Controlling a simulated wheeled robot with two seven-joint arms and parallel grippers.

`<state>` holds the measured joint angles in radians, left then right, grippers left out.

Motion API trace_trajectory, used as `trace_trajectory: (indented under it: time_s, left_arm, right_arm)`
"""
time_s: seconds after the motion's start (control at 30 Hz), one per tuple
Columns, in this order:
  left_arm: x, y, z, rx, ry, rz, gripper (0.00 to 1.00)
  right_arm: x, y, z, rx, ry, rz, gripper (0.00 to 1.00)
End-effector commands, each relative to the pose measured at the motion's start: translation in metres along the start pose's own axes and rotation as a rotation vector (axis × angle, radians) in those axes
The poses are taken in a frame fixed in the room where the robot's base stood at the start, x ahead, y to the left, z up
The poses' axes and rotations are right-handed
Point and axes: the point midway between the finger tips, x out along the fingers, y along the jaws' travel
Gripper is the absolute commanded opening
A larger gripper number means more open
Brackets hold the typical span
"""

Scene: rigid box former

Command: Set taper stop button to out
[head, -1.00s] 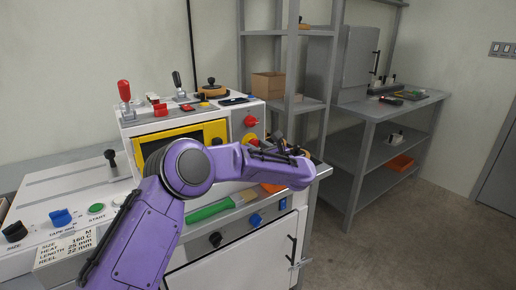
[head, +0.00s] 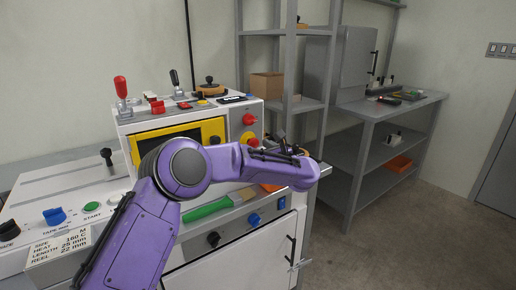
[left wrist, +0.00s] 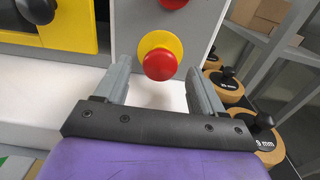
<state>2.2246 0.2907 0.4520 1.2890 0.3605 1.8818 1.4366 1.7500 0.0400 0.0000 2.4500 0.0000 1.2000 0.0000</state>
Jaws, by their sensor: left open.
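A red mushroom button on a yellow collar (left wrist: 160,64) is on the grey front panel in the left wrist view, and fits a stop button. No label is legible, and I cannot tell whether it is in or out. It also shows small in the head view (head: 253,142), below a round red knob (head: 249,119). My left gripper (left wrist: 158,72) is open, one finger on each side of the button, with nothing held. I cannot tell whether the fingers touch it. In the head view my purple left arm hides much of the panel below. My right gripper is not in view.
A yellow-framed dark window (head: 205,130) is left of the button. Round wooden pieces with black knobs (left wrist: 226,86) stand close on the right. A green-handled tool (head: 207,208) lies on the ledge below. A grey shelf rack (head: 289,60) stands behind right.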

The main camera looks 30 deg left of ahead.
Motion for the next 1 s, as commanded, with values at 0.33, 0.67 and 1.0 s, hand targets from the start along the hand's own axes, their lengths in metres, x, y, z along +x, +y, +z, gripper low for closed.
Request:
trace_trajectory:
  time_s: [0.33, 0.67, 1.0]
  left_arm:
    - [-0.078, -0.001, 0.0, 0.001, -0.003, -0.004, 0.69]
    - [-0.099, 0.0, 0.0, 0.001, 0.0, -0.001, 0.69]
    - [-0.099, 0.0, 0.0, 0.0, 0.0, -0.001, 0.69]
  right_arm:
    - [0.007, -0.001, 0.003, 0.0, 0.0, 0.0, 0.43]
    - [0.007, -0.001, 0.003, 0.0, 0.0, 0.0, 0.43]
    - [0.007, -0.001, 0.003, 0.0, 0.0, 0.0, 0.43]
